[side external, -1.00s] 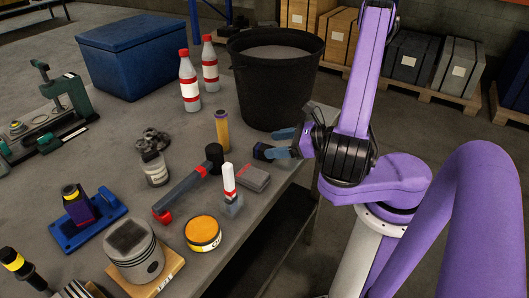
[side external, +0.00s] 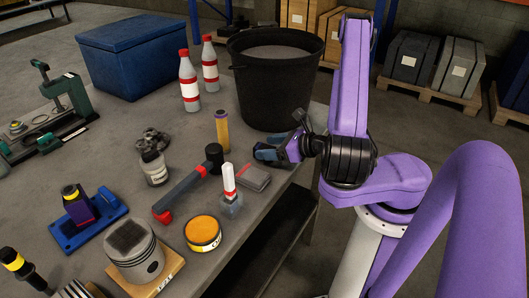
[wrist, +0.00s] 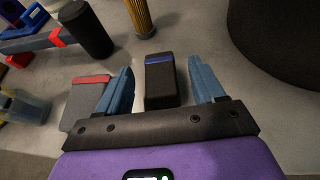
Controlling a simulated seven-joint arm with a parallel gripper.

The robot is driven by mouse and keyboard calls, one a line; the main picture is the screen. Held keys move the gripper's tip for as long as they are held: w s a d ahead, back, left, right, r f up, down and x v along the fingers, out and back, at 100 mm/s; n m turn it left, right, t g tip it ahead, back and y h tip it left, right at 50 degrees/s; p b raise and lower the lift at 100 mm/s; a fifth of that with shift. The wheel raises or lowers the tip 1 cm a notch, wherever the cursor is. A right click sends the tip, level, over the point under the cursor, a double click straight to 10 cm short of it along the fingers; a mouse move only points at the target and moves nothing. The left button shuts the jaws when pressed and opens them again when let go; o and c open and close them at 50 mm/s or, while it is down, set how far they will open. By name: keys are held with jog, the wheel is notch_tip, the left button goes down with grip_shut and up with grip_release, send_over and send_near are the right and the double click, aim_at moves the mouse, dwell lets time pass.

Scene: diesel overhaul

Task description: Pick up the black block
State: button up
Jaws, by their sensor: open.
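The black block (wrist: 160,86), with a blue band near its far end, lies on the grey table in the wrist view. My gripper (wrist: 161,80) is open and empty, with one blue finger on each side of the block. Gaps show between the block and both fingers. In the side view my gripper (side external: 268,148) is low over the table's right edge, pointing left, and its fingers largely hide the block. I cannot tell the exact height of the fingertips above the table.
A grey block with a red band (wrist: 85,100) lies just left of my left finger. A black bucket (side external: 272,85) stands behind my gripper.

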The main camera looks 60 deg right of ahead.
aim_at(265, 147)
jog(key=shift+x, duration=1.05)
jog(key=c, duration=1.1)
jog(key=shift+r, duration=0.1)
jog(key=shift+r, duration=4.95)
